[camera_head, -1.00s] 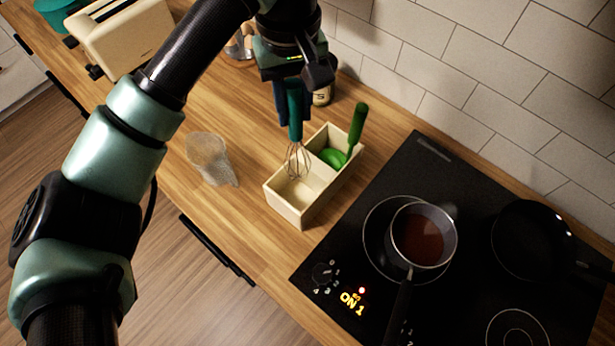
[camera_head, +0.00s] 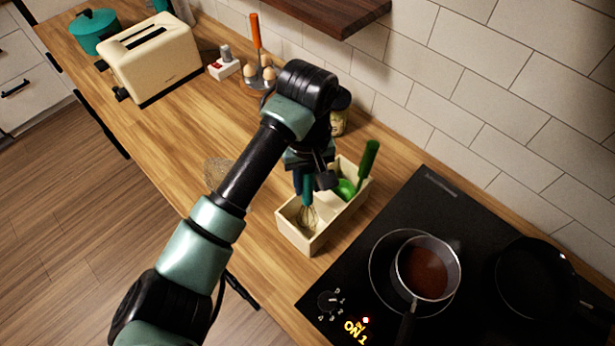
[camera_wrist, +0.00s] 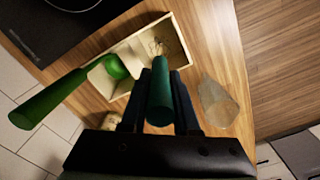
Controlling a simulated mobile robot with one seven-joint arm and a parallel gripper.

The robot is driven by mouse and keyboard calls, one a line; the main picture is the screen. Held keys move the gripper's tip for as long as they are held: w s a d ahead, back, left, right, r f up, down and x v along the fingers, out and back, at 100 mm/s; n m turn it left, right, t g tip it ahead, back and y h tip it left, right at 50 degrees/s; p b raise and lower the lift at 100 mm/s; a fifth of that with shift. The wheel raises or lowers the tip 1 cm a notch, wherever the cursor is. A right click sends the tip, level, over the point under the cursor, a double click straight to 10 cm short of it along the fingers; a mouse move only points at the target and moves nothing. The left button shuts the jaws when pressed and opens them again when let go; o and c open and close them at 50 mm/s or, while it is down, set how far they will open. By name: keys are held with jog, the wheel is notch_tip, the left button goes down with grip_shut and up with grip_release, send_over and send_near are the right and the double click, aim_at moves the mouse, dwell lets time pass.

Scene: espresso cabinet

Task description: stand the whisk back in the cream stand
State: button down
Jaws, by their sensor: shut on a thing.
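The whisk (camera_head: 308,214) has a teal handle and a wire head. My gripper (camera_head: 305,186) is shut on its handle, and the whisk hangs roughly upright with its wires inside the front compartment of the cream stand (camera_head: 318,244). The stand is a cream, open box with two compartments. In the wrist view the whisk handle (camera_wrist: 160,95) is between my fingers (camera_wrist: 158,98), and the wires show over the stand's (camera_wrist: 180,45) empty compartment. I cannot tell whether the wires touch the floor of the box. A green-handled utensil (camera_head: 368,160) stands in the other compartment.
Right of the stand is a hob with a saucepan (camera_head: 426,270) of dark red liquid and a black pan (camera_head: 537,280). A jar (camera_head: 339,122) stands behind.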

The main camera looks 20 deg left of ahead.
jog(key=shift+f, duration=0.15)
jog(key=c, duration=0.7)
grip_release()
jog(key=shift+o, duration=0.2)
jog(key=shift+r, duration=0.3)
jog(key=shift+a+r+b, duration=0.1)
jog(key=shift+r+b, duration=0.2)
notch_tip(320, 180, up, 10)
jog(key=b, duration=0.2)
jog(key=shift+f+b, duration=0.1)
jog(key=shift+b, duration=0.2)
jog(key=shift+r, duration=0.7)
